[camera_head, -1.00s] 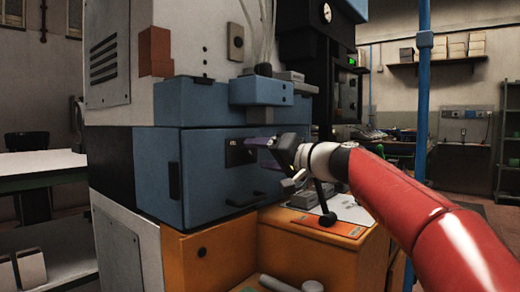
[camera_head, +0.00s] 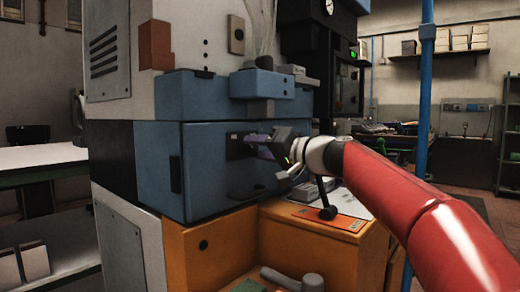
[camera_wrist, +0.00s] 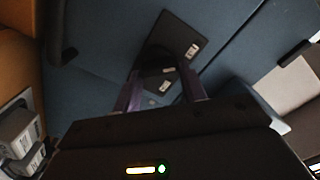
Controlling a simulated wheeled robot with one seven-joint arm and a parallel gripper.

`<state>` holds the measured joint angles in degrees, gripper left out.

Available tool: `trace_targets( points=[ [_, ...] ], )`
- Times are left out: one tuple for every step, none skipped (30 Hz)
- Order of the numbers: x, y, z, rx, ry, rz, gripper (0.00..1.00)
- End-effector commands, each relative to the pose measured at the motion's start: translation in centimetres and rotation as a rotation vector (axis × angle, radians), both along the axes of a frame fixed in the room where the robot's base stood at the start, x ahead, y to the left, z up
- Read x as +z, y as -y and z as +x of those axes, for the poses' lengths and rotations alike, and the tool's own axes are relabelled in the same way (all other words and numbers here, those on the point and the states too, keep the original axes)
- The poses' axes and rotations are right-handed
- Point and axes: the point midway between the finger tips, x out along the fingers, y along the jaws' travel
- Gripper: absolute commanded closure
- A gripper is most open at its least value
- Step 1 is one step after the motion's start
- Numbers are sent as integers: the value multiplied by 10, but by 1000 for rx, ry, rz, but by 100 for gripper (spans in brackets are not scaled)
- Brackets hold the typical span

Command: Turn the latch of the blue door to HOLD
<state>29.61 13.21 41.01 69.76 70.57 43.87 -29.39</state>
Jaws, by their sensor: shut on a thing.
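The blue door (camera_head: 212,183) is shut on the front of the machine. A dark latch plate (camera_head: 234,147) is on it and also shows in the wrist view (camera_wrist: 178,37), with small pale labels too small to read. My gripper (camera_head: 254,140) reaches the plate from the right. In the wrist view its two purple fingers (camera_wrist: 162,88) stand either side of a dark latch piece (camera_wrist: 153,84) and are shut on it. The fingers and shadow partly hide the latch, so I cannot tell which position it points to.
A dark vertical handle (camera_head: 175,174) is at the door's left. A blue box (camera_head: 262,84) juts out above the door. Below right, an orange bench (camera_head: 330,248) carries a black-knobbed lever (camera_head: 327,212) and a grey mallet-like tool (camera_head: 312,282).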

Motion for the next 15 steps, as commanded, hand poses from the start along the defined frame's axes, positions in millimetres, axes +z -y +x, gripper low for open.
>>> trace_targets(
  points=[
    [0, 0, 0, 0, -9, 7, 81],
    [0, 0, 0, 0, -17, 14, 81],
    [0, 0, 0, -1, -29, 22, 81],
    [-1, 1, 0, -1, -39, 31, 81],
    [-1, 1, 0, -1, -51, 40, 81],
    [-1, 1, 0, -1, -70, 55, 81],
    [-1, 0, 0, 0, -85, 66, 81],
    [-1, 0, 1, 0, -102, 79, 81],
    [-1, 0, 1, -1, -125, 98, 81],
    [-1, 1, 1, -1, -145, 114, 81],
    [-1, 1, 1, -1, -164, 129, 81],
    [-1, 1, 1, -1, -192, 151, 81],
    [-1, 1, 1, -1, -213, 167, 81],
    [-2, 1, 1, -2, -236, 184, 81],
    [-2, 1, 1, -2, -266, 207, 81]
  ],
)
